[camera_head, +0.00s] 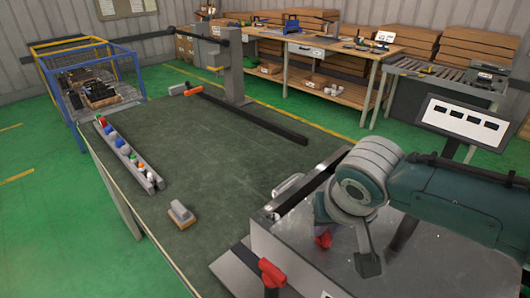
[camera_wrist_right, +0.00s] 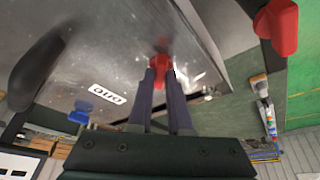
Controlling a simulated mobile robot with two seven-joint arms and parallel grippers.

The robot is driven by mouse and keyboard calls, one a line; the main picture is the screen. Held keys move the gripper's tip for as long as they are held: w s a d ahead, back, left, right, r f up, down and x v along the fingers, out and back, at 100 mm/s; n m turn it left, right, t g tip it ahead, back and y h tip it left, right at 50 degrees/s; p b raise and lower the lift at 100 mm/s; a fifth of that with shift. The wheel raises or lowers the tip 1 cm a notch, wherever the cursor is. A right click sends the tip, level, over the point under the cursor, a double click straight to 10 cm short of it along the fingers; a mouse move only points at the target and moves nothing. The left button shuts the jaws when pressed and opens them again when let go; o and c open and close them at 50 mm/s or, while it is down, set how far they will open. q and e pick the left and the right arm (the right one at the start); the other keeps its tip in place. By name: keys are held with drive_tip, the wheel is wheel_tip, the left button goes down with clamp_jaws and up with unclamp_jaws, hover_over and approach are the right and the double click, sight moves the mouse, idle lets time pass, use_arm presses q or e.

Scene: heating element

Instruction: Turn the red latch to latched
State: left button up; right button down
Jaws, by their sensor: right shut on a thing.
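A red latch (camera_head: 323,239) sits on the shiny metal panel (camera_head: 300,265) at the lower right of the head view. My right gripper (camera_head: 321,222) reaches down over it from the right, and the arm hides part of it. In the right wrist view my two dark fingers (camera_wrist_right: 161,80) are shut on the red latch (camera_wrist_right: 161,64), with its top showing beyond the tips. A second red handle (camera_head: 271,272) stands at the panel's near left edge and also shows in the wrist view (camera_wrist_right: 281,26). My left gripper is in neither view.
The green-grey table top (camera_head: 220,150) is mostly clear. It holds a rack of coloured pieces (camera_head: 128,156), a small block (camera_head: 180,213) and a long dark bar (camera_head: 250,122). A dark handle (camera_wrist_right: 38,65) rises from the panel near my gripper. A blue-framed crate (camera_head: 95,88) stands at the far left.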

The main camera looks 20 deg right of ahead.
drive_tip(key=shift+a+m+h, duration=0.15)
drive_tip(key=shift+m+h, duration=0.15)
drive_tip(key=shift+m, duration=0.6)
drive_tip(key=m+g, duration=0.1)
drive_tip(key=m, duration=0.1)
drive_tip(key=shift+w+m+h, duration=0.1)
drive_tip(key=shift+m+h, duration=0.3)
drive_tip(key=m+g+b, duration=0.1)
drive_tip(key=m, duration=0.2)
drive_tip(key=shift+w+m+h+b, duration=0.1)
drive_tip(key=shift+m+h+b, duration=0.25)
drive_tip(key=shift+m+h, duration=0.05)
drive_tip(key=shift+m, duration=0.4)
drive_tip(key=c, duration=0.8)
unclamp_jaws()
drive_tip(key=shift+c, duration=0.2)
drive_tip(key=shift+r, duration=0.1)
